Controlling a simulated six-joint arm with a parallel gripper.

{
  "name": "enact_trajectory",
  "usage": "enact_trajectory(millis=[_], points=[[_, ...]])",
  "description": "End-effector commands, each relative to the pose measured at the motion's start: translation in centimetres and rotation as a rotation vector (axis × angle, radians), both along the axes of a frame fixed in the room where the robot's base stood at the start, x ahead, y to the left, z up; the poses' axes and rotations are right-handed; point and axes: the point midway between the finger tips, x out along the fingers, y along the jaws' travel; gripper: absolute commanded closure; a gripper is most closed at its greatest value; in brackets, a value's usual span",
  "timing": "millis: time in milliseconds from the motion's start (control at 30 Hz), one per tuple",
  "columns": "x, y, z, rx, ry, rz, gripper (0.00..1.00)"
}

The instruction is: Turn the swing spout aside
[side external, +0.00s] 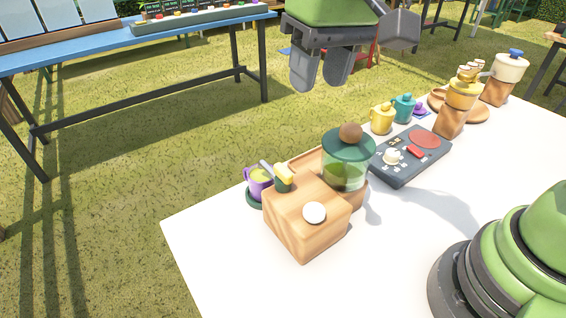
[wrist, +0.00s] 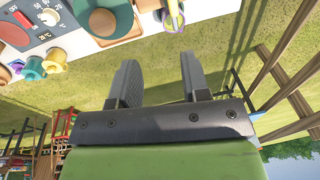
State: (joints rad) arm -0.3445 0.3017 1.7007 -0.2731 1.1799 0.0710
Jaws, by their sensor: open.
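A wooden block (side external: 305,221) with a white knob (side external: 314,212) stands near the white table's left edge. On its back corner sits a dark green post with a yellow top (side external: 285,171). A short grey spout (side external: 266,167) sticks out from it to the left, over a purple cup (side external: 258,184) on a dark green saucer (side external: 256,199). My gripper (side external: 320,72) is high above the grass, behind and above the block, apart from everything. In the wrist view its fingers (wrist: 158,70) are spread and empty, and the purple cup (wrist: 174,24) shows beyond them.
A green-lidded jar with a brown ball knob (side external: 347,148) stands right behind the block. A dark control panel (side external: 411,156), yellow (side external: 381,119) and teal (side external: 404,107) pots, and wooden dispensers are farther right. A blue table (side external: 90,52) stands at the back left. The white table's front is clear.

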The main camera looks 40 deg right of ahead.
Motion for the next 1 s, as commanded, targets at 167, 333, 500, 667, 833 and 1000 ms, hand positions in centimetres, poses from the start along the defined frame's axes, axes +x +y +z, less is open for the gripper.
enact_trajectory(millis=[167,333,500,667,833,1000], points=[[2.0,2.8,-4.0,-0.065,0.084,0.056,0.57],[2.5,3.7,-5.6,-0.090,0.109,0.074,0.57],[2.4,3.7,-7.5,-0.092,0.114,0.075,0.57],[2.4,3.6,-10.6,-0.092,0.115,0.074,0.57],[2.4,3.7,-13.5,-0.090,0.113,0.073,0.57],[2.5,3.7,-15.0,-0.089,0.110,0.074,0.57]])
